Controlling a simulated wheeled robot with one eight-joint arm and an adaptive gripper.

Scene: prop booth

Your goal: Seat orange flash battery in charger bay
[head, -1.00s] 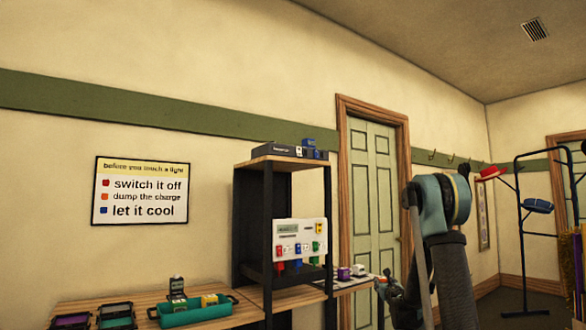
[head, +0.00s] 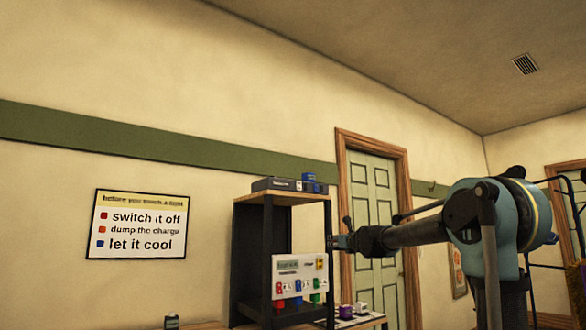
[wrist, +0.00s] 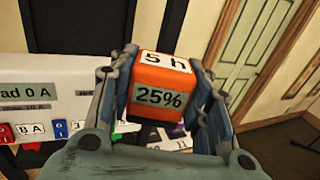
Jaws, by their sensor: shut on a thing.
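My gripper (head: 340,242) is at the right side of the black shelf in the head view, level with the top of a white panel unit. In the wrist view its two fingers are shut on the orange battery (wrist: 158,88), which shows labels "5 h" and "25%". The battery is held in the air, and it cannot be made out in the head view. The white panel unit (head: 292,263) has a display and red, blue and green parts. It also shows at the left of the wrist view (wrist: 50,98). I cannot tell which thing is the charger bay.
The black shelf (head: 247,262) carries a dark box and blue items on top. Purple and white items (head: 346,311) stand on a low surface to the right of the shelf. A green door (head: 378,225) is behind my arm.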

